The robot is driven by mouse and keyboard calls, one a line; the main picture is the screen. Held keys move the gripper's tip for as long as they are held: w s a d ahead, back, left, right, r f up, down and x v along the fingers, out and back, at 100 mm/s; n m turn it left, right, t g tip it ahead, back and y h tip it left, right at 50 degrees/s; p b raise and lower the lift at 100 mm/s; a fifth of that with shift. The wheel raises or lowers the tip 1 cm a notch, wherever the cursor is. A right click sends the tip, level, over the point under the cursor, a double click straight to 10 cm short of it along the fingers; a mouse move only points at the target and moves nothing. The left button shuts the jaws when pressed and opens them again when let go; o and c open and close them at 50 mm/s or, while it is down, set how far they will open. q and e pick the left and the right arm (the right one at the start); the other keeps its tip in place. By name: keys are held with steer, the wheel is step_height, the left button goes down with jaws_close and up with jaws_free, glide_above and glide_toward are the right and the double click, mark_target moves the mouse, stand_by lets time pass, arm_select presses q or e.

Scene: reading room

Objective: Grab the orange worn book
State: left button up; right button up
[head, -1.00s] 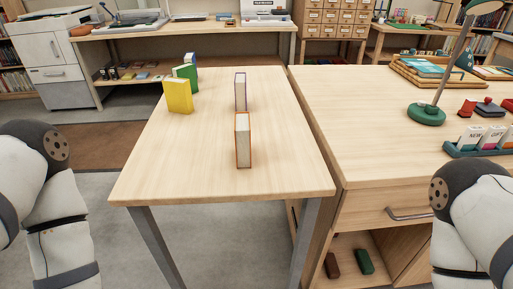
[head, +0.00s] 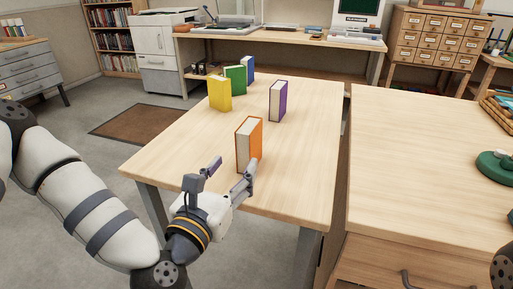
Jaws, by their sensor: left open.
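The orange book (head: 250,144) stands upright near the front of the left wooden table (head: 300,185) in the head view. Its pale page edges face left and its orange cover faces right. Whether it is worn is too small to tell. My left gripper (head: 229,168) is open and empty, in front of the book, with its fingers pointing toward it. The right finger appears close to the book's lower front; I cannot tell if they touch. My right gripper is not in view.
A purple book (head: 278,101) stands behind the orange book. Yellow (head: 220,94), green (head: 235,79) and blue (head: 248,68) books stand farther back left. A wooden desk (head: 420,150) with a green lamp base (head: 494,166) is at right. The table's right side is clear.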

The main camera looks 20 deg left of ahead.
mark_target(249, 141)
arm_select(q)
steer(key=w, duration=1)
steer(key=shift+w, duration=0.4)
jaws_close()
